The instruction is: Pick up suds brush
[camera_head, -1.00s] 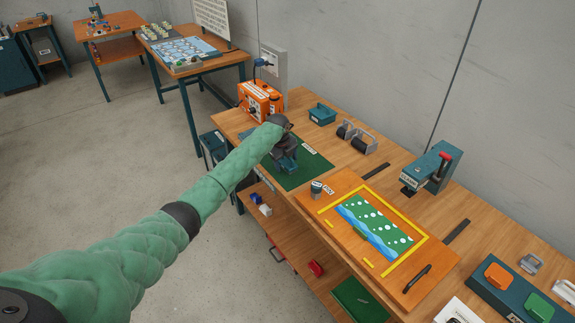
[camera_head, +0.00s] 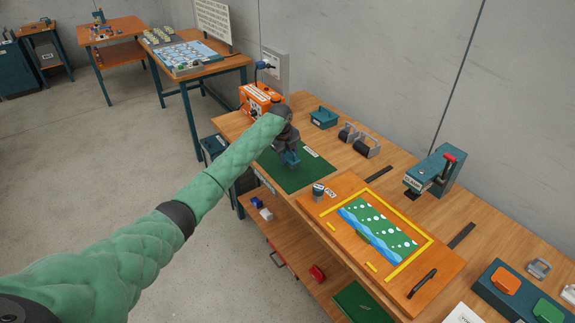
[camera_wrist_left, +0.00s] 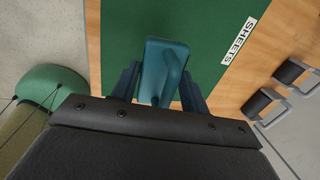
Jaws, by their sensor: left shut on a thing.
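My left gripper (camera_head: 289,156) is over the green mat (camera_head: 312,174) on the workbench. In the left wrist view, its fingers (camera_wrist_left: 160,88) are shut on a teal block-shaped tool (camera_wrist_left: 168,48) with a raised handle. It is held over the mat; whether it touches the mat I cannot tell. A small grey pot (camera_head: 318,189) with a small white label stands on the orange board, right of and nearer than the gripper. I cannot clearly make out a suds brush; something small may be in the pot. My right gripper is not in view.
An orange machine (camera_head: 260,97) stands behind the gripper. A teal tray (camera_head: 324,117) and black rollers (camera_head: 366,146) sit near the wall. A teal press (camera_head: 435,172) stands further right. The orange board (camera_head: 345,186) carries a yellow frame around a patterned sheet (camera_head: 376,230).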

